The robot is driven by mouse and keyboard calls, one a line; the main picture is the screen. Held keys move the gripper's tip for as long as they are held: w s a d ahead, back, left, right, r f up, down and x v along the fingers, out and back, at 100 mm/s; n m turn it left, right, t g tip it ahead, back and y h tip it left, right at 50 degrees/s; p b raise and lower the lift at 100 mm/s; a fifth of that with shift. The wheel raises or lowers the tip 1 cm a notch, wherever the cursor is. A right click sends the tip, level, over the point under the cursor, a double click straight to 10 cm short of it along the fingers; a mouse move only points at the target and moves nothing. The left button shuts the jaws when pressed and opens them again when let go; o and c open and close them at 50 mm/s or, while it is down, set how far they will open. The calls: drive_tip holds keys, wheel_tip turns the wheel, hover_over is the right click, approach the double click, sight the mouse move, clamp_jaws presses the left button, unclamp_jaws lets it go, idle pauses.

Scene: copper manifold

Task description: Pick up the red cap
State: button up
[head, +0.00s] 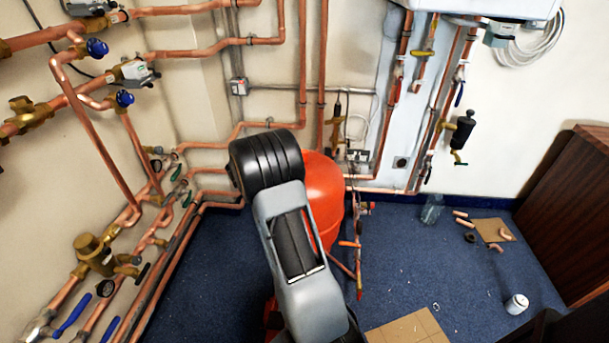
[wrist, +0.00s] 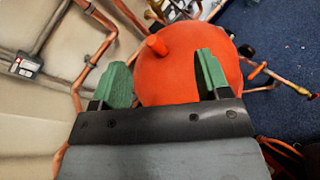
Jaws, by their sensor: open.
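A small red-orange cap (wrist: 157,45) stands up from the rounded top of the red vessel (wrist: 185,80) in the wrist view. My gripper (wrist: 162,60) is open, with its two green-padded fingers apart and nothing held between them. The cap shows between the fingertips in the picture, a little nearer the left finger. I cannot tell the exact gap between cap and fingers. In the head view the red vessel (head: 329,200) stands on the blue floor, partly behind my arm. My arm hides the cap and my fingers there.
Copper pipes (head: 95,140) with valves line the left wall, and more pipes run behind the vessel. A pipe with fittings (head: 358,250) stands right of the vessel. A cardboard piece (head: 410,330), a white tub (head: 517,304) and pipe offcuts lie on the floor. The blue floor between is largely clear.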

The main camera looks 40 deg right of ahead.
drive_tip(key=w+d+f+n+t+h+b, duration=0.1)
drive_tip(key=w+d+f+n+t+b, duration=0.15)
drive_tip(key=f, duration=0.35)
drive_tip(key=w+d+f+n+t+h+b, duration=0.1)
drive_tip(key=w+d+f+n+b, duration=0.15)
drive_tip(key=f, duration=0.35)
drive_tip(key=n+b, duration=0.1)
approach(305, 151)
drive_tip(key=x, duration=0.3)
drive_tip(key=shift+w+d+f, duration=0.25)
drive_tip(key=shift+w+f, duration=0.05)
drive_tip(key=shift+f, duration=0.05)
drive_tip(key=shift+b+x, duration=0.95)
drive_tip(key=shift+x, duration=2.2)
drive_tip(key=shift+s+r, duration=0.15)
drive_tip(key=shift+r, duration=0.05)
drive_tip(key=shift+c, duration=0.4)
drive_tip(key=c, duration=0.9)
